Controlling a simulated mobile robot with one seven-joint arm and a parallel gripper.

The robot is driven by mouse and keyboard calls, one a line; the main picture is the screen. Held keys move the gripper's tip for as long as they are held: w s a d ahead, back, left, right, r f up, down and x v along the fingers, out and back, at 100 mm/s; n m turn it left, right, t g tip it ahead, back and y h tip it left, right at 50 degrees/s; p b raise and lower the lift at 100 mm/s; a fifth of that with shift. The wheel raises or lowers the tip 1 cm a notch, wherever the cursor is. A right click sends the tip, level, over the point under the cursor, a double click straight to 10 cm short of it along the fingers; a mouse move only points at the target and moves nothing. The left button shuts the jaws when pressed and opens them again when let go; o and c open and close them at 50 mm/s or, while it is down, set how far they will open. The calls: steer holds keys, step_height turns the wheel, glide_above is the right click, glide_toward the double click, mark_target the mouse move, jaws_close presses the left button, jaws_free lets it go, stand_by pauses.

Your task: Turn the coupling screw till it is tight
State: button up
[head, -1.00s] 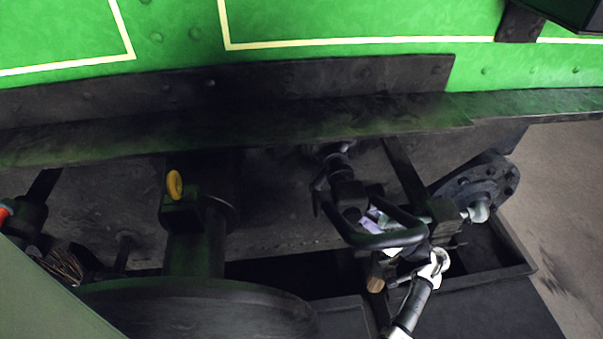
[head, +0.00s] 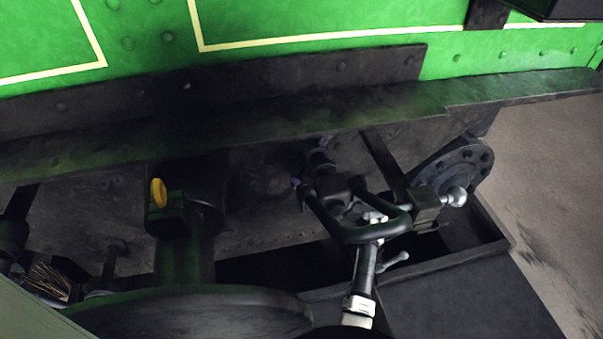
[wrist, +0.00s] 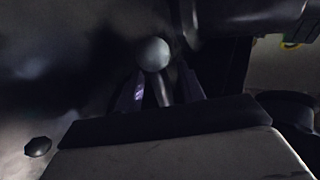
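The coupling screw's dark block (head: 425,207) hangs under the buffer beam at right centre in the head view, with a pale ball-ended bar (head: 456,196) on its right side. A dark loop (head: 345,232) lies to its left. In the wrist view, a grey ball (wrist: 153,54) on a thin stalk stands between my gripper's two fingers (wrist: 160,95). The fingers look spread, with dark gaps beside the stalk. I cannot tell whether either touches it. A small pale lever (head: 396,262) shows just below right of the loop.
The green tram body (head: 300,20) and its dark beam (head: 230,125) run above. A flanged disc (head: 452,168) is at right. Open floor (head: 550,190) lies at far right.

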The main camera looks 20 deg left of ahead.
steer(key=shift+a+r, duration=0.15)
steer(key=shift+a, duration=0.3)
jaws_close()
steer(key=shift+w+d, duration=0.1)
steer(key=shift+d, duration=0.05)
steer(key=shift+w+d+f+n+g+h+p, duration=0.15)
steer(key=shift+w+d+n+h+p, duration=0.35)
steer(key=shift+d+n+h+p, duration=0.8)
steer(key=shift+w+d+f+n+g+h+p, duration=0.15)
steer(key=shift+w+n+g+h+p, duration=0.2)
steer(key=shift+h+p, duration=1.1)
steer(key=shift+w+d+n+g+h+p, duration=0.1)
steer(key=shift+w+d+n+h+p, duration=0.6)
steer(key=shift+p, duration=1.45)
steer(key=shift+s+d, duration=0.1)
